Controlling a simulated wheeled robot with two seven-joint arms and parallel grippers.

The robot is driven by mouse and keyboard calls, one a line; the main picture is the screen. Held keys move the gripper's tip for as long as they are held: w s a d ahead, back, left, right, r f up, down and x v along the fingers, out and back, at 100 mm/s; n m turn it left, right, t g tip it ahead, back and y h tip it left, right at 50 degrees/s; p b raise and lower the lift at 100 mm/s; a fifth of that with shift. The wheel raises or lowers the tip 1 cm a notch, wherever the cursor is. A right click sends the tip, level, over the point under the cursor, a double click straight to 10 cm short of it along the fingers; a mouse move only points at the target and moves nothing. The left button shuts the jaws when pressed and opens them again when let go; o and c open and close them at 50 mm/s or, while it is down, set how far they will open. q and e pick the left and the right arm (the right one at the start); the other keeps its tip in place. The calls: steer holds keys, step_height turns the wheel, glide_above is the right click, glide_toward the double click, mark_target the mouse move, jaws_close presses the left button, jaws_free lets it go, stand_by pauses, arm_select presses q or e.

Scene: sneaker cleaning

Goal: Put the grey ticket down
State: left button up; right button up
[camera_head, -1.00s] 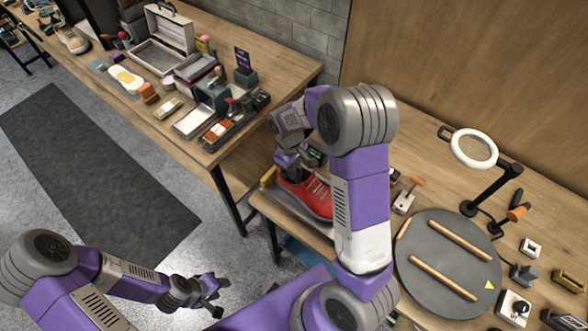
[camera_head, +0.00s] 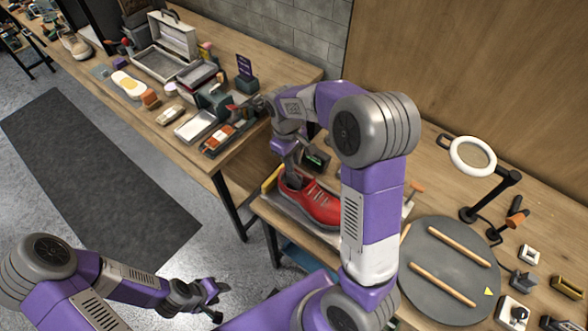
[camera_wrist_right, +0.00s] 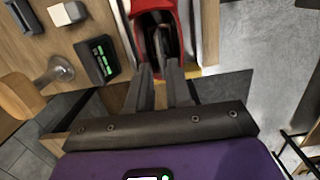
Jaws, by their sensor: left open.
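The red sneaker (camera_head: 322,205) rests on a tray on the low table, and its opening shows in the right wrist view (camera_wrist_right: 137,6). My right gripper (camera_head: 290,185) points down at the sneaker's heel end. In the right wrist view the two fingers of my right gripper (camera_wrist_right: 159,68) stand a little apart, with a narrow gap between them. I cannot make out the grey ticket in either view. My left gripper (camera_head: 215,298) is open and empty, low over the floor on the left.
A small device with a green display (camera_head: 316,158) stands beside the sneaker; it also shows in the right wrist view (camera_wrist_right: 97,60). A round grey turntable (camera_head: 425,250) with two wooden rods and a ring lamp (camera_head: 473,156) are to the right. The left workbench (camera_head: 135,110) is crowded.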

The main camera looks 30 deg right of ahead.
steer(key=r, duration=0.4)
steer(key=shift+w+a+r, duration=0.1)
steer(key=shift+w, duration=0.15)
